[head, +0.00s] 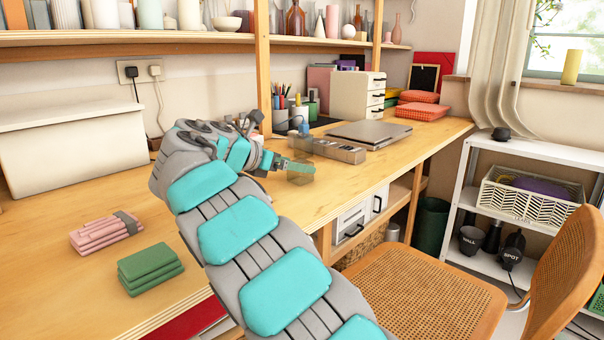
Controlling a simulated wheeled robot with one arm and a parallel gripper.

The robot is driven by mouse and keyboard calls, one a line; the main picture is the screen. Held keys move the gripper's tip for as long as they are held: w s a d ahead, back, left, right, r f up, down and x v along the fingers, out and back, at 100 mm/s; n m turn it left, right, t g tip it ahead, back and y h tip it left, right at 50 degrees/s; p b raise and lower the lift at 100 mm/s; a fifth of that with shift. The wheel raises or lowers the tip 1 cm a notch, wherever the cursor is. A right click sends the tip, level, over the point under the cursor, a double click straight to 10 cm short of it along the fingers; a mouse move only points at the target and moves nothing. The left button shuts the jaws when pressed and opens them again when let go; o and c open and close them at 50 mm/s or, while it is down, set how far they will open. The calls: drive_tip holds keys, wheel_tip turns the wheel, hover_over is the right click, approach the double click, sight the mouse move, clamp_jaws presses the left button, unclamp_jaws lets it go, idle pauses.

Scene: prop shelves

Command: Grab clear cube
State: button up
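A small see-through cube (300,178) sits on the wooden desk near its front edge, at the middle of the head view. It looks brownish because the wood shows through it. My gripper (290,164) is at the cube, with a teal finger reaching over or across its top. The far finger and any contact with the cube are too small and partly hidden, so I cannot tell whether the gripper is open or shut on it.
A grey slotted holder (340,150) stands just behind the cube, with a closed laptop (376,133) beyond. Pink cloths (100,233) and green cloths (150,268) lie at left. A woven chair (425,290) stands in front. The desk (60,285) is mostly bare at left.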

drive_tip(key=x, duration=0.4)
drive_tip(key=shift+s+d+f+b, duration=0.2)
drive_tip(key=shift+d+f+b, duration=0.05)
drive_tip(key=shift+f+b, duration=0.1)
drive_tip(key=shift+w+d, duration=0.2)
drive_tip(key=shift+w, duration=0.1)
drive_tip(key=shift+c, duration=0.4)
clamp_jaws()
